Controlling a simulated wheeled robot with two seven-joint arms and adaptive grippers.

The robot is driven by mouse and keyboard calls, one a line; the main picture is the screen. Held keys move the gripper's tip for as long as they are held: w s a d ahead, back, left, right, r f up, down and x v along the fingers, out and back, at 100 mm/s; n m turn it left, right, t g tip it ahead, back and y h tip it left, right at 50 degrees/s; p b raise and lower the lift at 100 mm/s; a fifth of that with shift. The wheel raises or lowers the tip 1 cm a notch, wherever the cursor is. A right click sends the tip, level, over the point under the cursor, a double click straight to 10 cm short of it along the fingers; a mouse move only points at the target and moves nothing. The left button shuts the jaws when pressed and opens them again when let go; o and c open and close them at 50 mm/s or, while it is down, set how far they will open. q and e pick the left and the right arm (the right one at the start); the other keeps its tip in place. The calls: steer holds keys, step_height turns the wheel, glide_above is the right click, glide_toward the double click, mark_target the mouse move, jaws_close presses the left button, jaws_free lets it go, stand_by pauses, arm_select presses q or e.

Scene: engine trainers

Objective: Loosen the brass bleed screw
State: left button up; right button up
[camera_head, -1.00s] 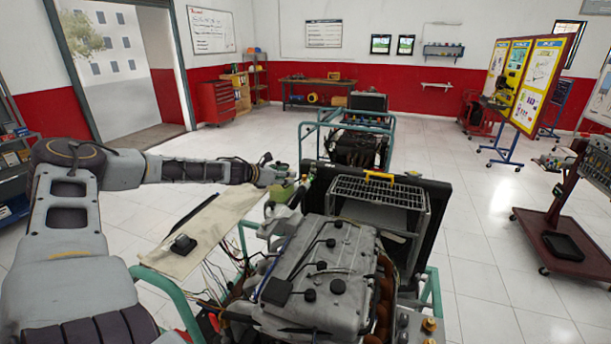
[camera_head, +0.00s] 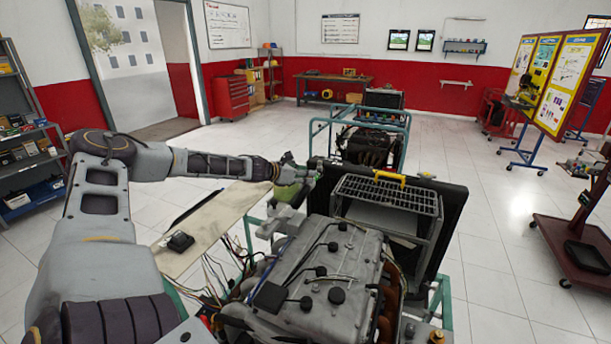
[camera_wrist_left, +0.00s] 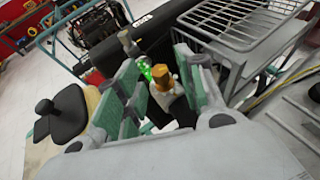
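The brass bleed screw (camera_wrist_left: 162,78) stands up as a small gold-coloured piece in the left wrist view, with a pale fitting at its base. My left gripper (camera_wrist_left: 158,88) is open, with green-padded fingers on both sides of the screw. A gap shows between the screw and the pads, and I cannot make out contact. A bright green spot lies just left of the screw. In the head view my left gripper (camera_head: 303,173) is at the far left corner of the engine (camera_head: 320,270), beside the radiator; the screw is too small to tell there. My right gripper is not in view.
A dark radiator panel (camera_head: 455,215) and a wire rack (camera_head: 385,193) stand behind the engine. A beige board (camera_head: 212,225) with a black part (camera_head: 180,242) and loose wires lies left of it. Another engine stand (camera_head: 365,140) is farther back.

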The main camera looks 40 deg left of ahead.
arm_select(q)
steer(key=shift+c, duration=1.2)
jaws_close()
steer(key=shift+y, duration=0.3)
